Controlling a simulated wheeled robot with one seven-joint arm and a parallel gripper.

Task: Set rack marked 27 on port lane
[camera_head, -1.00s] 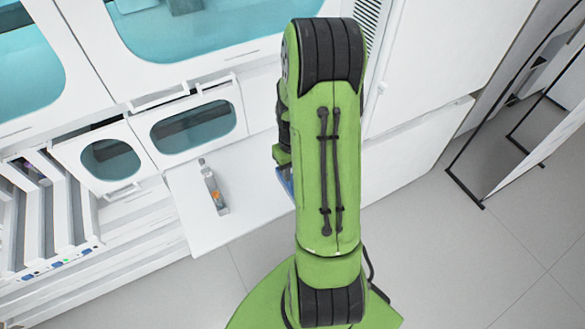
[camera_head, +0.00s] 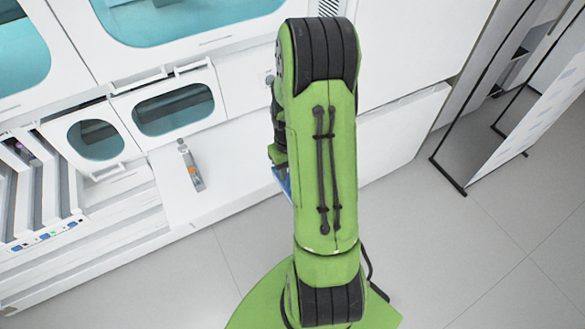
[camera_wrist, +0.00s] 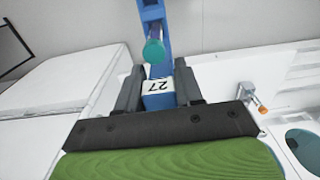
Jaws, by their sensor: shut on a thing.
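The blue rack (camera_wrist: 158,98) carries a white label reading 27 and a tube with a teal cap (camera_wrist: 154,50). In the wrist view my gripper (camera_wrist: 158,84) is shut on this rack, one dark finger on each side of the label. In the head view only a small blue edge of the rack (camera_head: 283,180) shows beside my green arm, which hides the rest and the gripper. The lanes (camera_head: 40,195) are white slots at the left edge of the head view, partly cut off. I cannot tell which is the port lane.
A white shelf (camera_head: 185,205) juts from the machine and bears a small device with an orange part (camera_head: 194,172). Windowed white panels (camera_head: 172,108) stand behind it. A black-framed stand (camera_head: 450,180) is at the right. Grey floor (camera_head: 400,240) is open there.

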